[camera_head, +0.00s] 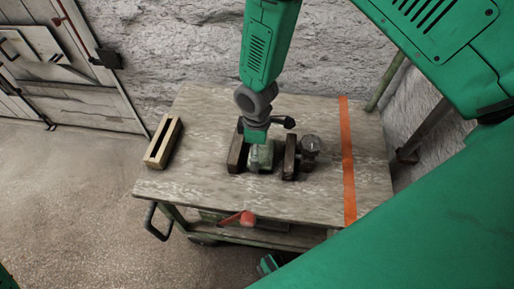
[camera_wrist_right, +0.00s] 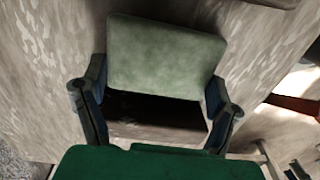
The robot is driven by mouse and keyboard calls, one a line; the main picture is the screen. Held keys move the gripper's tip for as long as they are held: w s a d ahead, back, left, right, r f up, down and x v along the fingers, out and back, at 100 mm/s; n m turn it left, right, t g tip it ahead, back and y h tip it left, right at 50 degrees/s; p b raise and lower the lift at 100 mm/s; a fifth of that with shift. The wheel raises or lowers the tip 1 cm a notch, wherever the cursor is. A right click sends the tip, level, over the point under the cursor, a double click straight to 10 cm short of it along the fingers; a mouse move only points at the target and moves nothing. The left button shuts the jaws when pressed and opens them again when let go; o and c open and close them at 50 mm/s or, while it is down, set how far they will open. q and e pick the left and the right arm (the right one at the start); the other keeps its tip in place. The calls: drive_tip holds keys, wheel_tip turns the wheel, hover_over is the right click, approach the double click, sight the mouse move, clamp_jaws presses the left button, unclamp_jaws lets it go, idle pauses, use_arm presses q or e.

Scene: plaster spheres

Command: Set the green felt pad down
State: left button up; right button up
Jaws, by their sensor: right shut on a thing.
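The green felt pad (camera_head: 262,157) is over the middle of the table, between two dark blocks. In the right wrist view the pad (camera_wrist_right: 165,56) is a pale green rounded rectangle between my two fingertips. My right gripper (camera_wrist_right: 155,88) is shut on it, one finger at each side. In the head view the right wrist comes down from the top and hides part of the pad. A dark area shows below the pad in the wrist view. I cannot tell whether the pad touches the tabletop. My left gripper is not in view.
The dark blocks stand left (camera_head: 237,153) and right (camera_head: 290,158) of the pad, close by. A round grey object (camera_head: 310,146) is beside the right one. A pale wooden block (camera_head: 163,143) lies at the table's left. An orange strip (camera_head: 347,160) crosses the right side. The front tabletop (camera_head: 270,198) is clear.

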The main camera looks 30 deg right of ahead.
drive_tip(key=shift+f+b, duration=0.45)
drive_tip(key=shift+f, duration=0.35)
drive_tip(key=o, duration=1)
drive_tip(key=shift+c, duration=0.2)
drive_tip(key=shift+r, duration=0.15)
drive_tip(key=shift+r+p, duration=1.85)
